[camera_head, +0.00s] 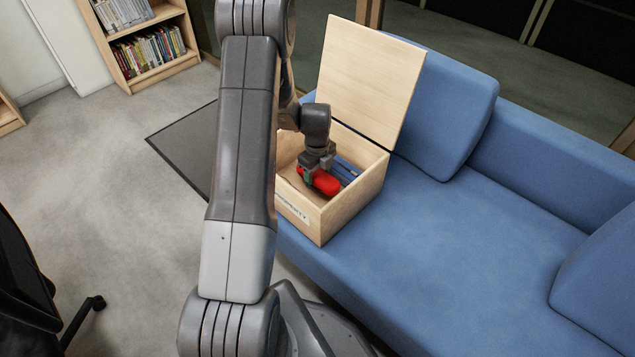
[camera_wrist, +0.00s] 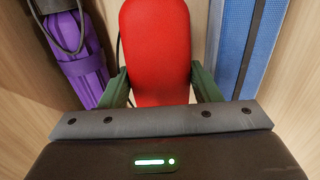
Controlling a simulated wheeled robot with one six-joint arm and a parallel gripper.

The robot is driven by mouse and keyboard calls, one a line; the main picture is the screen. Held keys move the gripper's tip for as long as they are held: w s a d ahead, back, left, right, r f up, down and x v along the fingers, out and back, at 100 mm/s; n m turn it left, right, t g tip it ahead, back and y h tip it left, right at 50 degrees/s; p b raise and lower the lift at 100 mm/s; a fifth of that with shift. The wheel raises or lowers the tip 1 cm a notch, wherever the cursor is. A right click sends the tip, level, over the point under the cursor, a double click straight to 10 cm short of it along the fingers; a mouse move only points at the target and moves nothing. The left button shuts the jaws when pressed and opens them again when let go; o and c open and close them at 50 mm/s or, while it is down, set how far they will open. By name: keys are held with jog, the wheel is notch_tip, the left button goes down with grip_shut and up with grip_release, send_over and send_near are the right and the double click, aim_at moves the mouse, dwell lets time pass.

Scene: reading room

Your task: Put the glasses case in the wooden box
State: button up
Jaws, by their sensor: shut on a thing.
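The glasses case (camera_head: 323,182) is red with rounded ends. My gripper (camera_head: 312,176) is shut on it and holds it inside the open wooden box (camera_head: 347,207), between the walls. In the wrist view the red case (camera_wrist: 157,50) stands between the two green fingers of my gripper (camera_wrist: 158,85). The wooden box stands on the blue sofa, with its lid (camera_head: 370,80) raised at the back. I cannot tell whether the case touches the box floor. My arm hides the left part of the box.
In the box, a purple folded umbrella (camera_wrist: 84,62) lies left of the case and a blue long object (camera_wrist: 245,45) lies right of it in the wrist view. The blue sofa (camera_head: 470,240) has free seat room right of the box. A bookshelf (camera_head: 150,45) stands at the back left.

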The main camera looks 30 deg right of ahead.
aim_at(318, 181)
jog(key=shift+f, duration=1.45)
jog(key=shift+f+b, duration=0.15)
jog(key=shift+b, duration=0.2)
jog(key=o, duration=0.7)
jog(key=shift+o, duration=0.2)
notch_tip(318, 181, up, 12)
jog(key=p, duration=0.2)
jog(key=shift+w+r+p, duration=0.1)
jog(key=shift+r+p, duration=0.1)
jog(key=shift+p, duration=0.2)
